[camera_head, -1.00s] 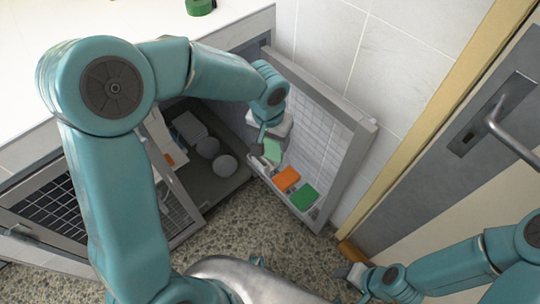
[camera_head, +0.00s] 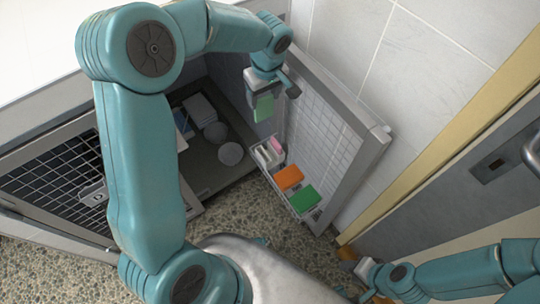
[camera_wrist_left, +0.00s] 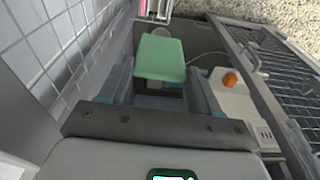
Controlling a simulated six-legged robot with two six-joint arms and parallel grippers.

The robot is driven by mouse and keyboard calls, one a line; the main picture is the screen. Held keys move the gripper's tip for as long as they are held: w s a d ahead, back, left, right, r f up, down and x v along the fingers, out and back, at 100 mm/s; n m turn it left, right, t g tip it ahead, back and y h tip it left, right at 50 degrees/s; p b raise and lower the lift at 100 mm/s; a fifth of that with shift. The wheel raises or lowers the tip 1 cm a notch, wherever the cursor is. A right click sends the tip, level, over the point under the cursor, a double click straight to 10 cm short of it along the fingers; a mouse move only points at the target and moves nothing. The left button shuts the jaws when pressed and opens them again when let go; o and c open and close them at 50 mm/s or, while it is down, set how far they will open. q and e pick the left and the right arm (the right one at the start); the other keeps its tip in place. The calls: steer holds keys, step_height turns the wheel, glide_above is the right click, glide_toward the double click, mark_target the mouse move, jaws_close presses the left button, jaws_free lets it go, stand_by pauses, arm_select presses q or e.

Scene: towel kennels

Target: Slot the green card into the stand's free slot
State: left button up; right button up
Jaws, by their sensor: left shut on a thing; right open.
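The light green card (camera_head: 263,108) is in my left gripper (camera_head: 263,92), which is shut on it and holds it hanging in the air in front of the open kennel door. In the left wrist view the green card (camera_wrist_left: 160,58) stands out ahead of the jaws. A small whitish stand (camera_head: 266,156) with a pink card (camera_head: 276,146) is below the held card, at the upper end of the door's shelf. In the left wrist view the stand (camera_wrist_left: 152,10) is cut off at the top; its slots are too small to tell. My right gripper (camera_head: 362,272) is open and empty, low near the door frame.
An orange box (camera_head: 289,178) and a dark green box (camera_head: 305,199) sit beside the stand on the shelf. The grid-lined door (camera_head: 325,125) stands along the tiled wall. Inside the kennel are two grey round things (camera_head: 229,154). A barred door (camera_head: 55,165) is at left.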

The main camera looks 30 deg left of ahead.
mark_target(262, 119)
arm_select(q)
steer(key=shift+a+f+n, duration=0.25)
steer(key=shift+f+n, duration=0.05)
steer(key=shift+f, duration=0.05)
step_height(262, 119, down, 10)
steer(key=b, duration=0.6)
steer(key=shift+r, duration=0.25)
